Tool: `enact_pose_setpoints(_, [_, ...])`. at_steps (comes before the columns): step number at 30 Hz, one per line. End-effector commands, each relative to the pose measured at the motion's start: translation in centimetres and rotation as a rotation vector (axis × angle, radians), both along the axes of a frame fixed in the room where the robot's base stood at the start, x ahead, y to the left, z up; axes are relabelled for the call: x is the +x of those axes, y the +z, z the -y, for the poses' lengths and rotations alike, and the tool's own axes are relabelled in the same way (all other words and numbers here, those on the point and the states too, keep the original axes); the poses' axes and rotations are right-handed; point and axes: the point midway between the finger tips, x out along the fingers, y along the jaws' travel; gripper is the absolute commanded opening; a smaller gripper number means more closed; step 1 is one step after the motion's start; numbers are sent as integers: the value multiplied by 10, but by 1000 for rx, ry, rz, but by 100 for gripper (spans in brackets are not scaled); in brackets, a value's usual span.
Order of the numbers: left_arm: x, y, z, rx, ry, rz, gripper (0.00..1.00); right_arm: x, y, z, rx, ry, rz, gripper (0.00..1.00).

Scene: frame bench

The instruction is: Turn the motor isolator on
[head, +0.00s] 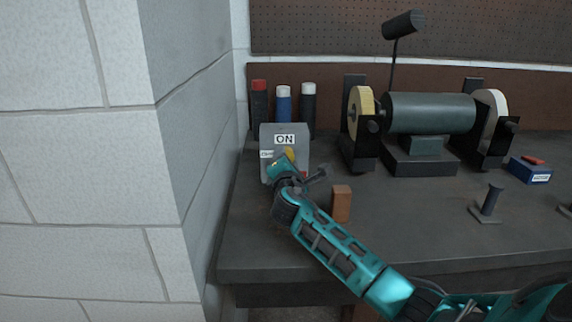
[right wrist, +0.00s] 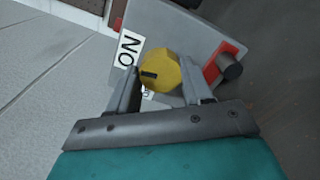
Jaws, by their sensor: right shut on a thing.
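The motor isolator is a grey box (head: 302,132) at the left end of the bench, with a white ON label (head: 284,139) above its yellow knob (head: 289,152). Another small label (head: 266,154) sits left of the knob. My right gripper (head: 284,164) reaches the box front. In the right wrist view my right gripper (right wrist: 158,84) is shut on the yellow knob (right wrist: 165,68), one finger on each side. A dark mark (right wrist: 149,74) shows on the knob's left part. The ON label (right wrist: 128,48) is at its upper left; the other label is mostly hidden. My left gripper is not in view.
A red block with a dark cylinder (right wrist: 231,65) sticks out beside the knob. Several capped bottles (head: 283,105) stand behind the isolator. A brown block (head: 341,203) is near my right wrist. A bench grinder (head: 428,112) stands right. A block wall (head: 205,150) is close on the left.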

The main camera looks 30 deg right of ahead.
Motion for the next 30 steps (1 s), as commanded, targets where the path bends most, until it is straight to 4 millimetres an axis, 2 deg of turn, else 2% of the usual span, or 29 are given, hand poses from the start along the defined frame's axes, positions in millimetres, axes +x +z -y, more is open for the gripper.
enact_pose_setpoints(10, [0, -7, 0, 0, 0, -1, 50, 0, -1, 0, 123, -1, 75, 19])
enact_pose_setpoints(27, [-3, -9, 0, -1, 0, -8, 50, 0, -1, 0, 147, -1, 89, 19])
enact_pose_setpoints(28, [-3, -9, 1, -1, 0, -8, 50, 0, -1, 0, 147, -1, 89, 53])
enact_pose_setpoints(30, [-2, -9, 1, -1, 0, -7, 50, 0, -1, 0, 147, -1, 89, 59])
